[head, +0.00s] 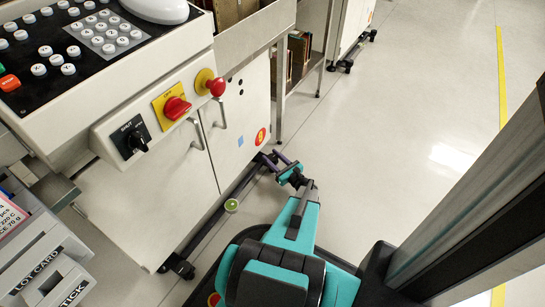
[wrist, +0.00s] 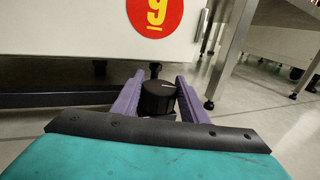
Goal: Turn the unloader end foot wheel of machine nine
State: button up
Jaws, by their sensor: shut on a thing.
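The foot wheel (wrist: 157,98) is a black ribbed knob with a small white mark on top, low under the corner of the white cabinet of machine nine (head: 240,115). A red round label with a yellow 9 (wrist: 155,14) sits on the cabinet above it and also shows in the head view (head: 260,136). My gripper (wrist: 160,88) has its two purple fingers on either side of the wheel, shut on it. In the head view my gripper (head: 275,160) reaches low to the cabinet's bottom corner. The wheel cannot be made out clearly there.
A dark rail (head: 215,217) runs along the cabinet's bottom, with a small green-topped round thing (head: 231,205) beside it. A metal table leg (wrist: 231,50) stands close to the right of my gripper. Red and yellow switches (head: 172,104) project above. Open floor (head: 400,110) lies to the right.

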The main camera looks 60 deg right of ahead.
jog(key=shift+d+y, duration=0.15)
jog(key=shift+y, duration=0.15)
jog(key=n+t+y+p, duration=0.1)
jog(key=n+y+p, duration=0.2)
jog(key=y+p, duration=0.2)
jog(key=shift+n, duration=0.4)
jog(key=n+y+p, duration=0.1)
jog(key=y, duration=0.1)
jog(key=shift+n+y, duration=0.3)
jog(key=shift+y, duration=0.1)
jog(key=shift+f+n+g+y, duration=0.15)
jog(key=shift+n+g+y, duration=0.15)
jog(key=shift+n+y, duration=0.55)
jog(key=shift+n+g+y+b, duration=0.3)
jog(key=shift+n+y+b, duration=0.15)
jog(key=shift+y+b, duration=0.5)
jog(key=shift+f+y, duration=0.1)
jog(key=shift+y, duration=0.3)
jog(key=n+g+y+b, duration=0.1)
jog(key=n+y+b, duration=0.1)
jog(key=b, duration=0.2)
jog(key=shift+b, duration=0.3)
jog(key=n+g+y+b, duration=0.1)
jog(key=y+b, duration=0.1)
jog(key=b, duration=0.2)
jog(key=shift+g, duration=0.3)
jog(key=shift+r+n+y+b, duration=0.25)
jog(key=shift+n+y+b, duration=0.05)
jog(key=shift+n+b, duration=0.15)
